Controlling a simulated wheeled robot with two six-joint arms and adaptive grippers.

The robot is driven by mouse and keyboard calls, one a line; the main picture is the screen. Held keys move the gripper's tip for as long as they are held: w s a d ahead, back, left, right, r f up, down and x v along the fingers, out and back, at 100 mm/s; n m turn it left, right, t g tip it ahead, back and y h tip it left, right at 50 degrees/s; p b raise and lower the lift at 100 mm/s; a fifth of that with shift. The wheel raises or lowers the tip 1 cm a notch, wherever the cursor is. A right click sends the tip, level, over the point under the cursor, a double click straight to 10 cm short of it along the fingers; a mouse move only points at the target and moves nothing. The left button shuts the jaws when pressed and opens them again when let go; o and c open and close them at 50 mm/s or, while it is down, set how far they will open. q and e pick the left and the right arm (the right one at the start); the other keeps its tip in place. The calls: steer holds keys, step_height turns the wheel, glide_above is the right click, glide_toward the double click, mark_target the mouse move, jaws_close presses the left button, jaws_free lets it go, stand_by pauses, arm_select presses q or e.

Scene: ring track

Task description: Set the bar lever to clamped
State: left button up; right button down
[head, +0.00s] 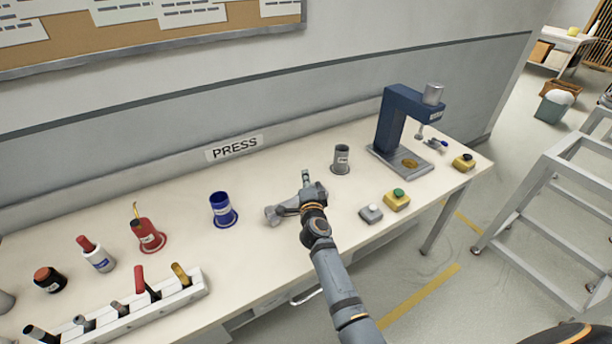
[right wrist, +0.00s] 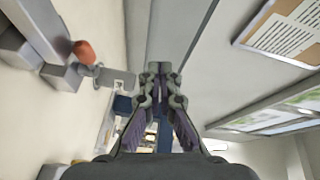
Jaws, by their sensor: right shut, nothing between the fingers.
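A small grey metal fitting (head: 280,212) lies on the bench just left of my right gripper (head: 306,176) in the head view. It looks like the clamp with the bar lever; my arm partly covers it. In the right wrist view an orange-red knob (right wrist: 84,51) sits on grey metal parts (right wrist: 60,76), left of the fingers. I cannot tell the lever's exact setting. My right gripper shows in the right wrist view (right wrist: 160,72), shut and empty, with its fingertips together. It appears apart from the knob. My left gripper is not in view.
A blue press (head: 392,120), a grey cup (head: 341,159) and yellow button boxes (head: 397,201) stand to the right. A blue cup (head: 222,210), red holder (head: 147,234), bottles and a tool rack (head: 130,318) stand left. The wall is behind the bench.

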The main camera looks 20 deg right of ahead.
steer(key=shift+r, duration=0.55)
